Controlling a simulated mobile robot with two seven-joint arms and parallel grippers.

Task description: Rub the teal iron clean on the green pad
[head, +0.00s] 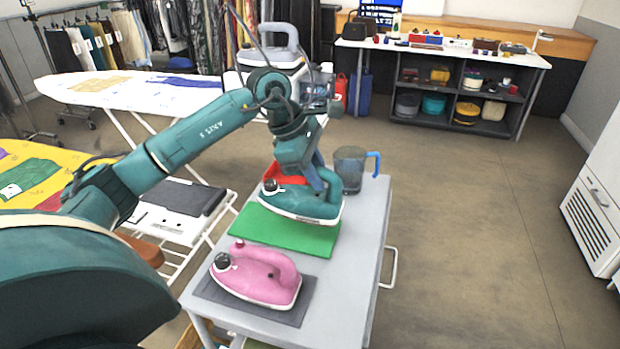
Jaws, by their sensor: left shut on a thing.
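The teal iron (302,204) sits at the back of the green pad (275,232) on the grey trolley top. Its sole looks to be on or just above the pad; I cannot tell which. My left gripper (308,185) comes down from above and is shut on the teal iron, and it hides part of the iron's handle. The front part of the green pad is bare. My right gripper is not in view.
A pink iron (262,274) stands on a dark mat (290,315) in front of the pad. A jug with a blue handle (350,168) stands behind the teal iron. An ironing board (130,92) is at the back left. The floor right of the trolley is clear.

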